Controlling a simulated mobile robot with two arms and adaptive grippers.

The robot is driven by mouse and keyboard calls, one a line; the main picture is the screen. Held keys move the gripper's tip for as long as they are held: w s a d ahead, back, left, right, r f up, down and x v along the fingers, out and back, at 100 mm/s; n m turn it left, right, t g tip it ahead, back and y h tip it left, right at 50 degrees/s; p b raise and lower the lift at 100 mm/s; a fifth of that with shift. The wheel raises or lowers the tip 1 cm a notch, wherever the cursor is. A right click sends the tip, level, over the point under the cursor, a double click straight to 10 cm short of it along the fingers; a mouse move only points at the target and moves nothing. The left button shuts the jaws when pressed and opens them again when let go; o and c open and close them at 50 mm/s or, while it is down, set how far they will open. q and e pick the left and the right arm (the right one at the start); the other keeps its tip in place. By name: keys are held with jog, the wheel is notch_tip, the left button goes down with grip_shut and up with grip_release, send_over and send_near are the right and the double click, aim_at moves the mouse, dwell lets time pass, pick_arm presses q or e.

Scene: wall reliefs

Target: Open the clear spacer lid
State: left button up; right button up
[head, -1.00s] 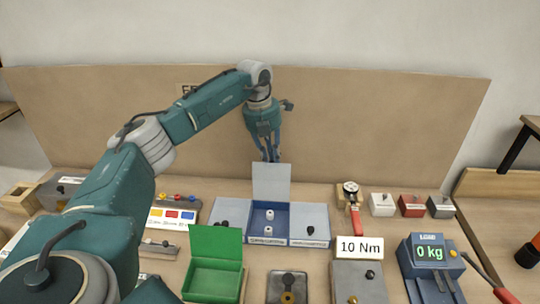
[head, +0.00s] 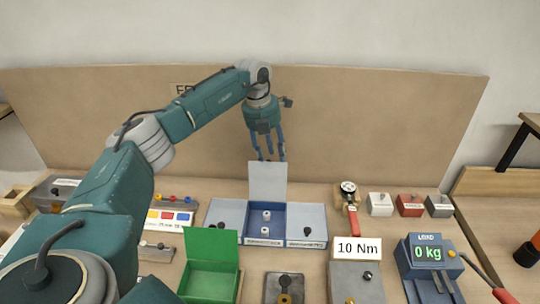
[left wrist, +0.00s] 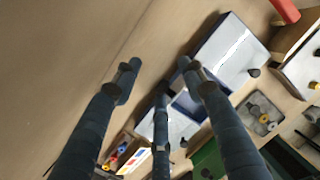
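The clear spacer lid (head: 267,184) is a pale, translucent panel. In the head view it stands upright at the back of the blue middle compartment (head: 252,228), which is open and shows two small white spacers (head: 266,223). My left gripper (head: 269,157) is just above the lid's top edge, fingers spread and empty. In the left wrist view my gripper's fingers (left wrist: 160,78) are apart with nothing between them; they partly hide the blue compartment (left wrist: 187,103). I cannot tell whether a fingertip touches the lid. My right gripper is not in view.
Flat grey panels with dark knobs flank the compartment, left (head: 226,212) and right (head: 306,222). A green box with a raised lid (head: 210,246) stands in front. A brown backboard (head: 370,120) rises behind. A red-handled tool (head: 352,208) lies at right.

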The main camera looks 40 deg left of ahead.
pick_arm(q)
jog(key=shift+s+a+f, duration=0.15)
jog(key=shift+a+f, duration=0.15)
jog(key=shift+f, duration=0.3)
jog(key=shift+s+a+f, duration=0.1)
jog(key=shift+a+f, duration=0.2)
jog(key=shift+f, duration=0.3)
jog(key=shift+r, duration=0.1)
notch_tip(320, 180, up, 14)
jog(key=s, duration=0.2)
jog(key=shift+w, duration=0.1)
